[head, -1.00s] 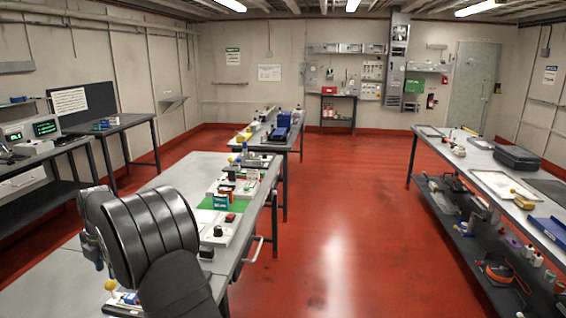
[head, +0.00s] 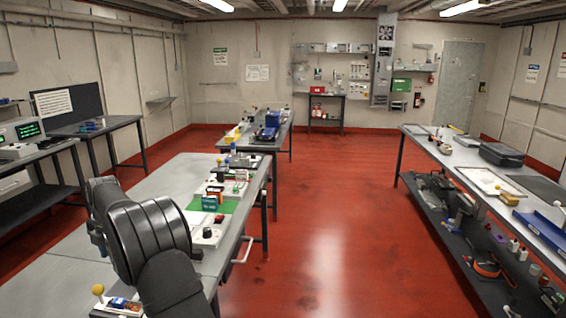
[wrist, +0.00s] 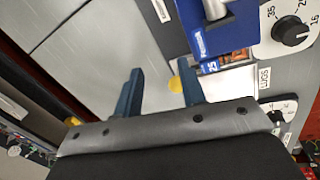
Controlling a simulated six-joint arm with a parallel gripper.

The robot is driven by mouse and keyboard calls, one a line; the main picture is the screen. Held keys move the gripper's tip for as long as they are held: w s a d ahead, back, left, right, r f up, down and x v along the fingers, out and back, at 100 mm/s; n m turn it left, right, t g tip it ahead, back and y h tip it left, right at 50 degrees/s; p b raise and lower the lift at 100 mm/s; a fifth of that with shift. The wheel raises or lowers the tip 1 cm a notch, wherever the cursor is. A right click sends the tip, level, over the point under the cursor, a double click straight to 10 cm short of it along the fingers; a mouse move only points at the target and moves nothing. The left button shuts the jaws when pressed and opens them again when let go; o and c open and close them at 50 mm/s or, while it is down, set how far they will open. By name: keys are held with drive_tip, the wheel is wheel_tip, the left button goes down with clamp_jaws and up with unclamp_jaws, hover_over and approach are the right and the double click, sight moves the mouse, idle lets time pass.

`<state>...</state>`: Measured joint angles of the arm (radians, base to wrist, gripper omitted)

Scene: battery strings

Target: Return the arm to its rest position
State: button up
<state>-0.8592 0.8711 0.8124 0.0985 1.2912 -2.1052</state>
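My gripper (wrist: 162,78) shows in the wrist view with two blue fingers apart and nothing between them. It is above a grey bench surface (wrist: 95,50). A yellow ball knob (wrist: 174,83) shows just beside the right finger, behind it. In the head view my black arm is folded over the near left bench (head: 160,188), and the gripper is mostly hidden behind it.
A blue part (wrist: 218,25) and a white dial panel (wrist: 290,32) lie right of the fingers. In the head view, small devices stand by a green mat (head: 222,208). The red floor (head: 325,210) is clear up to the right bench (head: 465,160).

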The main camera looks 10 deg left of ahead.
wheel_tip(320, 180, up, 10)
drive_tip(key=d+r, duration=0.1)
drive_tip(key=d, duration=0.1)
drive_tip(key=shift+n+t+y, duration=0.5)
drive_tip(key=shift+s+d+f, duration=0.25)
drive_tip(key=shift+d+f, duration=0.15)
drive_tip(key=shift+d, duration=0.4)
drive_tip(key=shift+s+d+f, duration=0.2)
drive_tip(key=shift+d+f, duration=0.2)
drive_tip(key=shift+d, duration=0.35)
drive_tip(key=shift+s+d+f, duration=0.25)
drive_tip(key=shift+d+f, duration=0.15)
drive_tip(key=shift+d, duration=0.4)
drive_tip(key=shift+o, duration=0.4)
